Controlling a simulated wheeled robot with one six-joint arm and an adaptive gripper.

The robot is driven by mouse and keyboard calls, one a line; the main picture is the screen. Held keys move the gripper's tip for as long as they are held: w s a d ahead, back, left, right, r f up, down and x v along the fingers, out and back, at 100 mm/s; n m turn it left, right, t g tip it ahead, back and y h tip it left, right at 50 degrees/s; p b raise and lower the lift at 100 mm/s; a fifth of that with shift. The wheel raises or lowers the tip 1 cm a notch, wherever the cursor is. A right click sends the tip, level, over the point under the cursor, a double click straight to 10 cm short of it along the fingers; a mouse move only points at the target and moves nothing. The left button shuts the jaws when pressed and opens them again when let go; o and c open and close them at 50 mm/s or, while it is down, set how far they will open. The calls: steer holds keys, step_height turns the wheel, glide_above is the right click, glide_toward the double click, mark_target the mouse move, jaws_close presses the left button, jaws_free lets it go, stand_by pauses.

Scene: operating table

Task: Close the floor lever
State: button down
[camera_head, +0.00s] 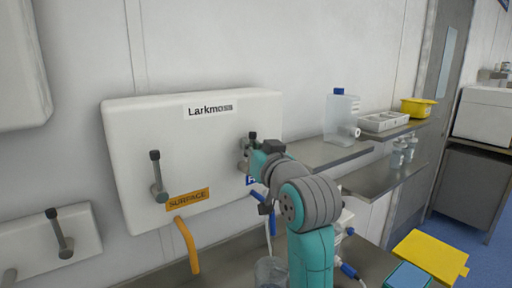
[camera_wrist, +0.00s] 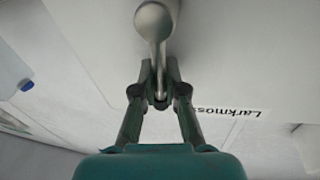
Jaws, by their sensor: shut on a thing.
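A white wall box marked "Larkmoss" (camera_head: 125,118) bears two levers. The left lever (camera_head: 157,178) stands above an orange "SURFACE" label (camera_head: 187,199), its dark tip up. The right lever (camera_head: 243,160) is above a blue label (camera_head: 250,181), mostly hidden by my arm; I take this to be the floor lever. My gripper (camera_head: 252,148) is at this lever. In the wrist view my gripper (camera_wrist: 160,80) is shut on the lever's thin shaft, and the lever's round pale end (camera_wrist: 153,20) shows beyond the fingers.
An orange hose (camera_head: 187,245) hangs below the box, and a blue hose (camera_head: 270,219) is beside my arm. Shelves (camera_head: 380,178) to the right hold bottles and a tray (camera_head: 383,121). A lower-left panel (camera_head: 85,232) has more levers.

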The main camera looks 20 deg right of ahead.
steer(key=shift+s+a+r+n, duration=0.2)
steer(key=shift+a+n, duration=0.1)
steer(key=shift+n, duration=0.5)
steer(key=c, duration=1.2)
jaws_free()
steer(key=shift+f, duration=0.1)
steer(key=shift+s, duration=0.1)
steer(key=s, duration=0.7)
steer(key=shift+d+f, duration=0.35)
steer(key=shift+d, duration=0.05)
steer(key=shift+s, duration=0.15)
